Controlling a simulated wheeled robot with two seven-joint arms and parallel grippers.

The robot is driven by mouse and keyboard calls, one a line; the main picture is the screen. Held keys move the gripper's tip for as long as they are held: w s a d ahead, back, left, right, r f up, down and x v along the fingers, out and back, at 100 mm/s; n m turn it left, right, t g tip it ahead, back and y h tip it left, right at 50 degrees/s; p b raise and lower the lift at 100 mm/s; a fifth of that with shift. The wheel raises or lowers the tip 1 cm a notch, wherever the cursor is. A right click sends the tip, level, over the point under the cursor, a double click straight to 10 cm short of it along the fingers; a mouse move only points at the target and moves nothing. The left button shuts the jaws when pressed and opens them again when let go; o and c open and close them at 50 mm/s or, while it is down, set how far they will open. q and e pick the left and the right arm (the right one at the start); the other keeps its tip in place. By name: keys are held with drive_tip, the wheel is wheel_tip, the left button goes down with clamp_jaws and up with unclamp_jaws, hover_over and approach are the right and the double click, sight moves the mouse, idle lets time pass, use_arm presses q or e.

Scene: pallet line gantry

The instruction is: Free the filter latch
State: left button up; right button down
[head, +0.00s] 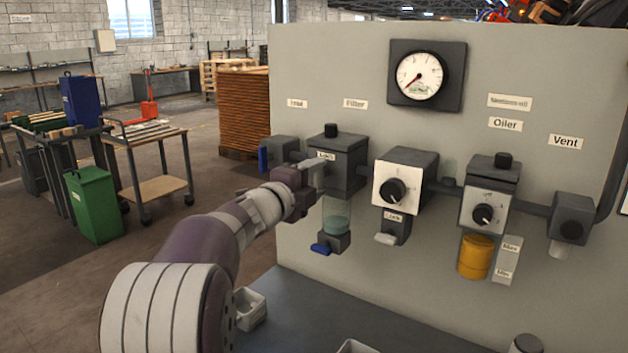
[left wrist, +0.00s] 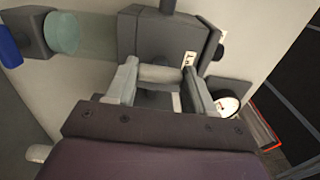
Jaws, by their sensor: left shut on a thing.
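The filter unit (head: 350,168) is a dark grey block on the panel under the "Filter" label (head: 355,104). A greenish clear bowl (head: 337,216) hangs below it, with a blue-tipped drain piece (head: 320,248) at its bottom. My left gripper (head: 318,176) is at the front of the filter block. In the left wrist view its fingers (left wrist: 160,76) are shut on a pale grey bar, which looks like the filter latch (left wrist: 160,74), against the filter block (left wrist: 155,35). The fingers and arm hide the latch in the head view. My right gripper is not in view.
A pressure gauge (head: 418,77) is above the pipe line. A white-faced regulator with a black knob (head: 397,190), the oiler (head: 484,205) and the vent (head: 571,218) are to the right. A blue-handled inlet valve (head: 278,152) is close on the left. A grey shelf (head: 300,325) is below.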

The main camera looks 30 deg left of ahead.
use_arm(q)
drive_tip(key=o, duration=1)
drive_tip(key=shift+f, duration=0.15)
drive_tip(key=shift+o, duration=0.2)
drive_tip(key=shift+s+d, duration=0.1)
drive_tip(key=s+a+b, duration=0.1)
drive_tip(key=s, duration=1.1)
drive_tip(key=shift+s, duration=0.3)
